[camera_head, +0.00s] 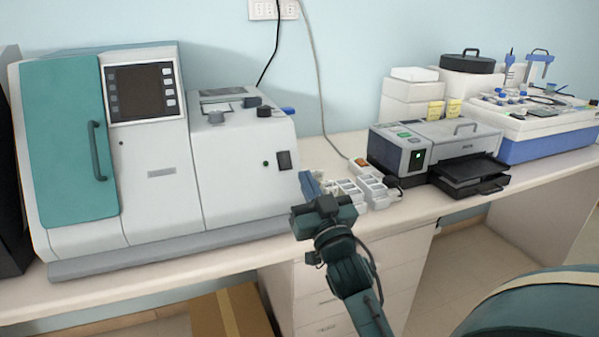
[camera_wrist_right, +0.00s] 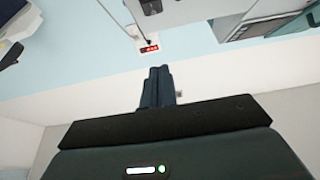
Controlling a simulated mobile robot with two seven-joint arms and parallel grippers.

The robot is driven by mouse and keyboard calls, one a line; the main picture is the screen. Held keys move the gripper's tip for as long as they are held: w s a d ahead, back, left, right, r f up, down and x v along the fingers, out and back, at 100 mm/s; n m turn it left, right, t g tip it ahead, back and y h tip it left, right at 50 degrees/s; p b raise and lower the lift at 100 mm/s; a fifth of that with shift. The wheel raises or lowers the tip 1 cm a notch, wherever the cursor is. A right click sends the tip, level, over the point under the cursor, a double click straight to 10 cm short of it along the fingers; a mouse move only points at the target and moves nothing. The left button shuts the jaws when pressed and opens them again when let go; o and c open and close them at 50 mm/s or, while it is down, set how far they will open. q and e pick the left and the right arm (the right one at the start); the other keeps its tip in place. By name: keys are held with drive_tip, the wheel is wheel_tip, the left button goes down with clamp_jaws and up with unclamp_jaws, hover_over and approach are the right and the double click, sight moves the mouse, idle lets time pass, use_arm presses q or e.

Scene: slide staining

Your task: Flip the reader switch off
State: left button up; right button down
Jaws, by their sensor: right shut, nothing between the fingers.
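A large white and teal machine (camera_head: 160,200) with a screen stands on the left of the bench; I cannot tell for sure that it is the reader. A dark rocker-like switch (camera_head: 284,160) sits on its front right; its position is too small to tell. A white power strip (camera_head: 378,196) with an orange-red switch (camera_head: 359,162) lies right of the machine. My right gripper (camera_head: 307,184) is shut and empty, in front of the machine's right end and left of the strip. Its closed fingers (camera_wrist_right: 157,86) show in the right wrist view. My left gripper is out of view.
A printer-like device (camera_head: 435,145) with a green light stands right of the strip. White boxes (camera_head: 405,98) and a blue-based tray unit (camera_head: 545,145) stand farther right. A grey cable (camera_head: 318,80) runs down the wall. Drawers (camera_head: 318,300) are below the bench.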

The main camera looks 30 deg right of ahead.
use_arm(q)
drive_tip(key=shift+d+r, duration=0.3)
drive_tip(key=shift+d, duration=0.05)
use_arm(e)
drive_tip(key=shift+r+v, duration=0.25)
drive_tip(key=shift+v, duration=0.8)
drive_tip(key=shift+s, duration=0.1)
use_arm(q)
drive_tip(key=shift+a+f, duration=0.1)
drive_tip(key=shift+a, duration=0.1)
